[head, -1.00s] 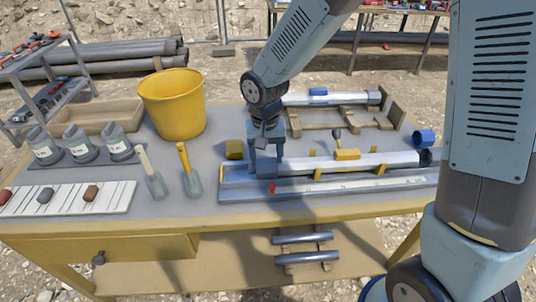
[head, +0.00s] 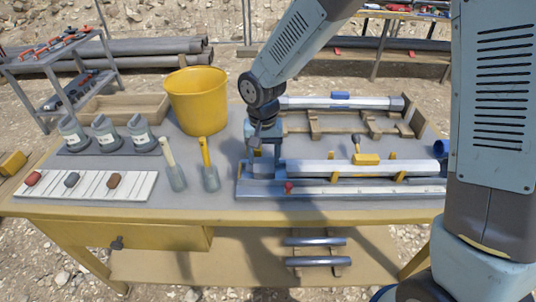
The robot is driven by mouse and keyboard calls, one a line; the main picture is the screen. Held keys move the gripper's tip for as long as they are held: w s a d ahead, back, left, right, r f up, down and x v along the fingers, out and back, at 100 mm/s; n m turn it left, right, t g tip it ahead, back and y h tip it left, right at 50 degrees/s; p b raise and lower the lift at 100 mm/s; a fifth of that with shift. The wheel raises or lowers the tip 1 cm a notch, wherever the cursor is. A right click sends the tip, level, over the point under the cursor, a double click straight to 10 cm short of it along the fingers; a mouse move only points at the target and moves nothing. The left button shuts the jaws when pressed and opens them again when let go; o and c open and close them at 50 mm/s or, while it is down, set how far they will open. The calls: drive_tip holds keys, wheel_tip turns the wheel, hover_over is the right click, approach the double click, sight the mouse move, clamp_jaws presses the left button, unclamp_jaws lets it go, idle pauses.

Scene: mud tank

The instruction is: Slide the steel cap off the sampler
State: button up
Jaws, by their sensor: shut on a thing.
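The sampler (head: 310,168) is a long pale steel tube. It lies level along a grey metal tray (head: 320,193) on the bench, between yellow brackets. My gripper (head: 264,168) is at the tube's left end, pointing down, and is shut on the steel cap there. The fingers hide most of the cap, and I cannot tell whether it still overlaps the tube. A yellow block with a small knob (head: 367,159) sits on top of the tube.
A second tube (head: 300,103) rests in a wooden rack behind. Bare bench shows between the bucket and the tray.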

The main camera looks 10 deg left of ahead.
sight(264, 160)
drive_tip(key=o, duration=1.5)
drive_tip(key=shift+c, duration=0.2)
drive_tip(key=shift+r, duration=0.25)
wheel_tip(264, 160, up, 13)
drive_tip(key=shift+r, duration=0.1)
